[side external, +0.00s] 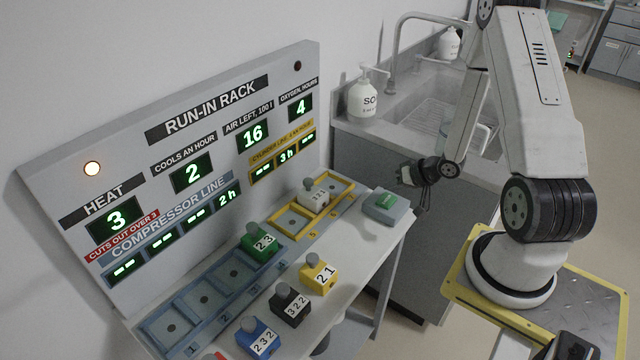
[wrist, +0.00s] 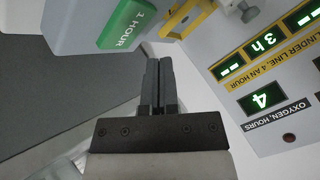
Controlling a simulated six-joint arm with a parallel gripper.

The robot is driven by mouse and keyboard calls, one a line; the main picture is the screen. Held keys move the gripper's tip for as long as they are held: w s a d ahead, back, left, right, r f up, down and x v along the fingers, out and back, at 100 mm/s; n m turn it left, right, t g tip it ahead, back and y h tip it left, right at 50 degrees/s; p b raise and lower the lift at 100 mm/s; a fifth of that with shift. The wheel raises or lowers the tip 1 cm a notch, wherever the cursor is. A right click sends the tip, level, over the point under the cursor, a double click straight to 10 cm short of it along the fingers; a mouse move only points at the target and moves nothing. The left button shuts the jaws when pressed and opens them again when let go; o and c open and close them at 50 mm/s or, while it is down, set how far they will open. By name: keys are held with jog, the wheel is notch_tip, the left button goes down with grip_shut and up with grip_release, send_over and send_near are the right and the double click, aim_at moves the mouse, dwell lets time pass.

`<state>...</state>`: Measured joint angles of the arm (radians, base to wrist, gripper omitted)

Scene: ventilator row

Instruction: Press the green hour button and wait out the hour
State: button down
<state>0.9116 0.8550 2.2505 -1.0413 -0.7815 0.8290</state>
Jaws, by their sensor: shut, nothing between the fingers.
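The green hour button (side external: 386,201) sits on a grey box at the right end of the bench. In the wrist view the button (wrist: 127,25), marked "1 HOUR", is at the upper left, beyond the fingertips. My gripper (side external: 424,198) is above and to the right of the box, apart from the button as far as I can see. In the wrist view my gripper (wrist: 158,65) has its two fingers together, with nothing between them. The rack panel (side external: 225,88) shows heat 3, cools an hour 2, air left 16 and oxygen hours 4.
A green block (side external: 262,243) stands in the compressor line, whose end display reads 2 h. A white block (side external: 313,195) stands in the yellow cylinder line, showing 3 h. Yellow (side external: 318,275), black (side external: 289,305) and blue (side external: 258,340) blocks stand in front. A soap bottle (side external: 364,97) stands behind.

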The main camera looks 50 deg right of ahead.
aim_at(389, 201)
jog(key=shift+r, duration=1.5)
jog(key=shift+w+a+r, duration=0.25)
jog(key=shift+w+r, duration=0.1)
jog(key=shift+w, duration=0.05)
jog(key=w+a+r+n+g+h, duration=0.2)
jog(key=a+r+n+g, duration=0.2)
jog(key=a+r, duration=0.35)
jog(key=s+a+r+n+g, duration=0.1)
jog(key=s+a+r+n, duration=0.1)
jog(key=a, duration=0.5)
jog(key=s+a+r+n+g+y, duration=0.1)
jog(key=s+a+r, duration=0.1)
jog(key=a, duration=0.5)
jog(key=shift+s+a+n+g, duration=0.3)
jog(key=shift+s+n, duration=0.1)
jog(key=shift+s, duration=0.4)
jog(key=shift+d, duration=0.1)
